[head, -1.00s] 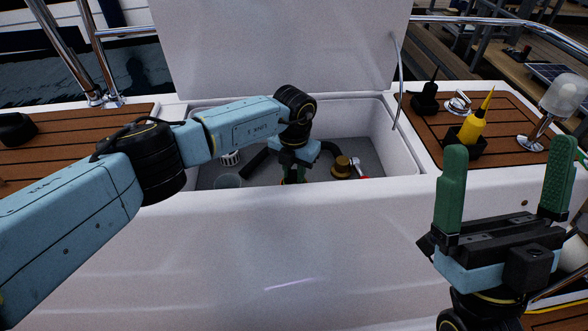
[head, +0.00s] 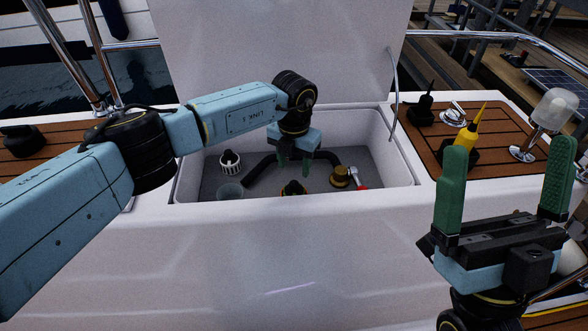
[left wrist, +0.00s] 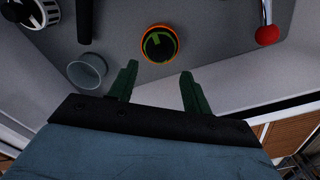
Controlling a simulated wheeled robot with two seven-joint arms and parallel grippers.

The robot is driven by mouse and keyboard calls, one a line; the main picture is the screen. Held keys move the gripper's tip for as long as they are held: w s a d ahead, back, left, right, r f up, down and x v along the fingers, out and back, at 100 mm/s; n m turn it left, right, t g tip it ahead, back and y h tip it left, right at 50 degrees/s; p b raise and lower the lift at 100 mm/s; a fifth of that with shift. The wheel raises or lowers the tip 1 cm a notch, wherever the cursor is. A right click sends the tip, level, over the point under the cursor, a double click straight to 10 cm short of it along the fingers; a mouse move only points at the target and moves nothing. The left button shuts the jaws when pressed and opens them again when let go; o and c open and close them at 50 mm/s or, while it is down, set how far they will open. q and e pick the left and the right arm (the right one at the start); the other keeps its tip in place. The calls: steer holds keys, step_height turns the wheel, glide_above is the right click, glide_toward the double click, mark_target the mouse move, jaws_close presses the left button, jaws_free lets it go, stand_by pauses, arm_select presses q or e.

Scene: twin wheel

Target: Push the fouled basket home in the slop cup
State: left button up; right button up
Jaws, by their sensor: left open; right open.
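A clear cup (head: 229,191), which looks like the slop cup, stands near the front left of the open locker; it also shows in the left wrist view (left wrist: 87,74). Its inside is unclear. A white slotted basket with a black top (head: 230,163) stands behind it, apart from it. A round dark fitting (head: 292,189) has an orange rim and green inside in the left wrist view (left wrist: 159,43). I cannot tell which piece is the fouled basket. My left gripper (head: 294,160) is open and empty above the fitting. My right gripper (head: 510,146) is open and empty outside the locker.
A black hose (head: 262,168) crosses the locker floor. A brass fitting (head: 341,176) and a red-ended tool (head: 359,179) lie to the right. The locker walls surround the work area; the raised lid (head: 280,45) stands behind. A yellow bottle (head: 469,129) stands on the right deck.

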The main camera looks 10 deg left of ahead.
mark_target(294, 183)
arm_select(q)
step_height(294, 183, up, 6)
steer(key=p, duration=0.2)
steer(key=shift+r, duration=0.15)
stand_by(0.4)
